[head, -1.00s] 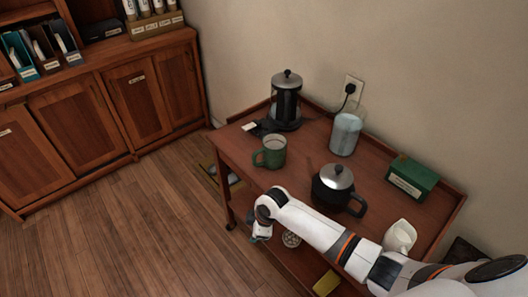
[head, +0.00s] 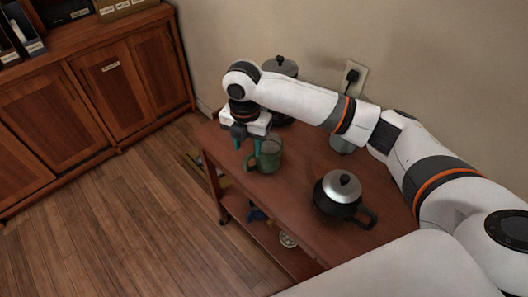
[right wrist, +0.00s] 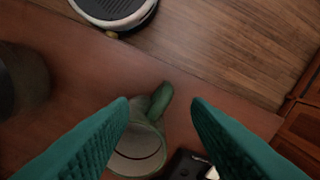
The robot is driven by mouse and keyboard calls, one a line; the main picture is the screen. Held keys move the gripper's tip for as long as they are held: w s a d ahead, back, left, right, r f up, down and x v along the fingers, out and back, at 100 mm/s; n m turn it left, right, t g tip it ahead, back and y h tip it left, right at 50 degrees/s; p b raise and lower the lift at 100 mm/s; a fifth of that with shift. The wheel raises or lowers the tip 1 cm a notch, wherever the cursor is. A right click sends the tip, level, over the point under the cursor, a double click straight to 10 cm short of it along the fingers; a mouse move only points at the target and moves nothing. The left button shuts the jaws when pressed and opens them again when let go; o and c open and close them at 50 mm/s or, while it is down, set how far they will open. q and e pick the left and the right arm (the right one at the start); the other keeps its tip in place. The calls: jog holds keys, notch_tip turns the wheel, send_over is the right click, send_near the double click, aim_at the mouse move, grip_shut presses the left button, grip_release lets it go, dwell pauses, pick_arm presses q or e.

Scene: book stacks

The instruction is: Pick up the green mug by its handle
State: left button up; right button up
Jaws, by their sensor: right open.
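The green mug (head: 270,156) stands upright near the left end of the wooden cart top (head: 300,205), with its handle (head: 250,162) toward the left. My right gripper (head: 247,148) is open and points down over the handle side of the mug. In the right wrist view, the handle (right wrist: 161,98) shows in the gap between the two teal fingertips (right wrist: 162,106). The mug body (right wrist: 140,145) is partly covered by one finger there. Whether the fingers touch the mug, I cannot tell. My left gripper is out of view.
A black kettle with a silver lid (head: 340,195) stands to the mug's right. A dark lidded press (head: 282,67) is behind my arm near the wall, and a glass jar (head: 342,143) is mostly hidden. A wooden cabinet (head: 85,90) stands at the left.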

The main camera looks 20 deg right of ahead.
aim_at(248, 159)
notch_tip(248, 159, down, 4)
jog(key=shift+f, duration=0.15)
jog(key=shift+a+f, duration=0.1)
jog(key=shift+f, duration=0.4)
jog(key=f, duration=0.4)
jog(key=shift+w+a+f, duration=0.15)
jog(key=shift+a+f, duration=0.05)
jog(key=shift+f, duration=0.15)
jog(key=shift+c, duration=1.1)
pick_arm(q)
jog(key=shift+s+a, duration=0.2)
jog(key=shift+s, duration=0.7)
pick_arm(e)
grip_shut()
jog(key=shift+r, duration=0.1)
